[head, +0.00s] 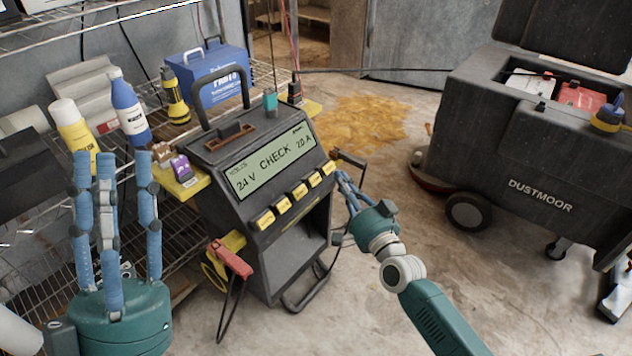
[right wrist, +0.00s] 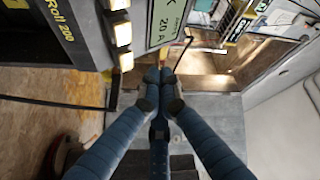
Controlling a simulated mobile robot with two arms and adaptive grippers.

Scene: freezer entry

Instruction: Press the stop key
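The dark charger (head: 231,170) stands with its screen (head: 270,162) reading 24 V, CHECK and 20 A. Below the screen is a slanting row of several yellow keys (head: 299,191); their labels are too small to read, so I cannot tell which is the stop key. My right gripper (head: 345,182) is by the charger's right side, near the right end of the row. In the right wrist view its fingertips (right wrist: 159,74) meet with nothing seen between them, below some keys (right wrist: 122,34) and apart from them. My left gripper (head: 112,160) is open and empty, its fingers upright left of the charger.
A wire rack (head: 150,95) with bottles and a blue box (head: 208,75) stands behind and left. A red clamp (head: 230,258) hangs on the charger's front left. A dark DUSTMOOR machine (head: 500,170) stands at right. Open floor lies between, with a yellowish spill (head: 360,122).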

